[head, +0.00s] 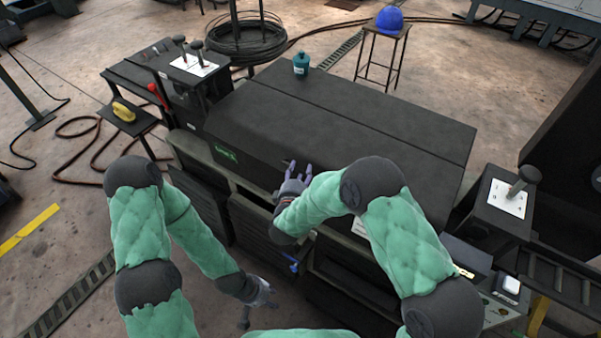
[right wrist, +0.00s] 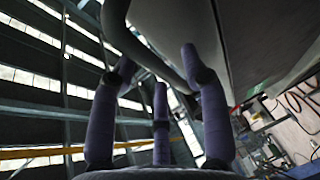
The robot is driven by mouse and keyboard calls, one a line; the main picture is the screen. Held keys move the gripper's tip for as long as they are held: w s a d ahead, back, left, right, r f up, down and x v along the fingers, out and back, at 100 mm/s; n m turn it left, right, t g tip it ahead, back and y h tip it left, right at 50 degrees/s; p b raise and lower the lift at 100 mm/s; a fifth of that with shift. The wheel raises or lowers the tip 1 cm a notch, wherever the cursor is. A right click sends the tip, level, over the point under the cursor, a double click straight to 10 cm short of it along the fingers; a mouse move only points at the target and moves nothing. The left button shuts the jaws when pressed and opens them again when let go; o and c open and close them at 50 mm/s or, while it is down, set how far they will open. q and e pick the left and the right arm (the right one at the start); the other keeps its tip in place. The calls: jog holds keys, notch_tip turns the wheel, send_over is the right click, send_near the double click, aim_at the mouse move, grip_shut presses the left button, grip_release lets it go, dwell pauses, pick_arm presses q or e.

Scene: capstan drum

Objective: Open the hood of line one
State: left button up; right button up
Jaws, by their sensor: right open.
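The hood (head: 330,125) is a wide, dark, flat-topped cover on the machine in the middle of the head view. It looks closed, and a small green label (head: 225,153) is on its front left. My right gripper (head: 291,185) is at the hood's front edge with its purple fingers open. In the right wrist view a curved grey bar (right wrist: 140,45) runs close between the open fingers (right wrist: 160,95), beside a large grey panel (right wrist: 265,40). I cannot tell whether they touch. My left gripper (head: 264,294) hangs low in front of the machine, apart from the hood; its fingers are unclear.
A teal bottle (head: 301,63) stands on the hood's back left part. Lever boxes stand left (head: 197,67) and right (head: 507,198) of the hood. A stool (head: 385,35) with a blue helmet (head: 389,19) is behind. A blue-handled part (head: 290,262) is on the machine's front.

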jog(key=shift+w+d+f, duration=0.1)
jog(key=shift+w+f, duration=0.05)
jog(key=shift+w, duration=0.4)
grip_shut()
